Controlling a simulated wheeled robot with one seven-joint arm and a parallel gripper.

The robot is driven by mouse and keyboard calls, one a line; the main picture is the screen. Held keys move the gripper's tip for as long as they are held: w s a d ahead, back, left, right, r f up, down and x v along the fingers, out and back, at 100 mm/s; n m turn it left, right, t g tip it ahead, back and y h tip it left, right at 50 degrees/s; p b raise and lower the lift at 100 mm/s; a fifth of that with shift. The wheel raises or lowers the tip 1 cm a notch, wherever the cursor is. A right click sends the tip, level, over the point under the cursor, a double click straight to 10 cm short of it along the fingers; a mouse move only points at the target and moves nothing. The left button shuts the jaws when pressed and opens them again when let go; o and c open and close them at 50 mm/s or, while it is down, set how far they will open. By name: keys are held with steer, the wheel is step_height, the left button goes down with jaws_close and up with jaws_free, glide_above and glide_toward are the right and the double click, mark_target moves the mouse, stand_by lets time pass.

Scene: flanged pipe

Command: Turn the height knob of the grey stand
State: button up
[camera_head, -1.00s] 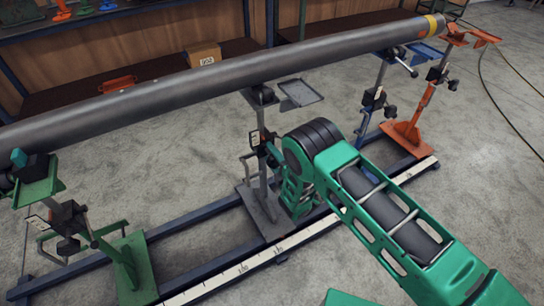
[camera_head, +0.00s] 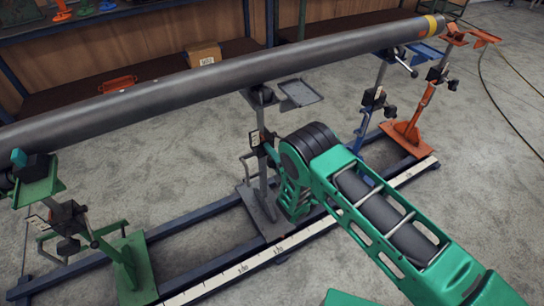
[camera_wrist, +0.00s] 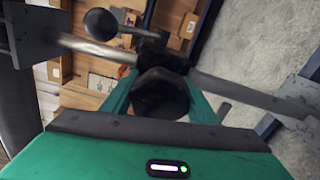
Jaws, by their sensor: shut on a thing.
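The grey stand (camera_head: 263,189) stands on the rail below the pipe, with a slim post and a flat grey base plate. In the wrist view its post (camera_wrist: 240,91) runs slantwise across the picture. My gripper (camera_wrist: 160,97) has its green fingers on both sides of the dark height knob (camera_wrist: 158,84) and is shut on it, right beside the post. In the head view my gripper (camera_head: 270,151) is at the middle of the post, and my arm hides most of the knob.
A long grey pipe (camera_head: 200,82) passes above. A green stand (camera_head: 130,265) is at the left, a blue stand (camera_head: 376,99) and an orange stand (camera_head: 409,130) at the right. A rail with a scale (camera_head: 240,268) runs in front. Shelves with a cardboard box (camera_head: 204,53) stand behind.

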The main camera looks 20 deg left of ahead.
steer(key=o, duration=1)
steer(key=shift+f, duration=0.1)
steer(key=shift+o, duration=0.2)
steer(key=v, duration=1)
steer(key=shift+s+d, duration=0.25)
steer(key=shift+d, duration=0.05)
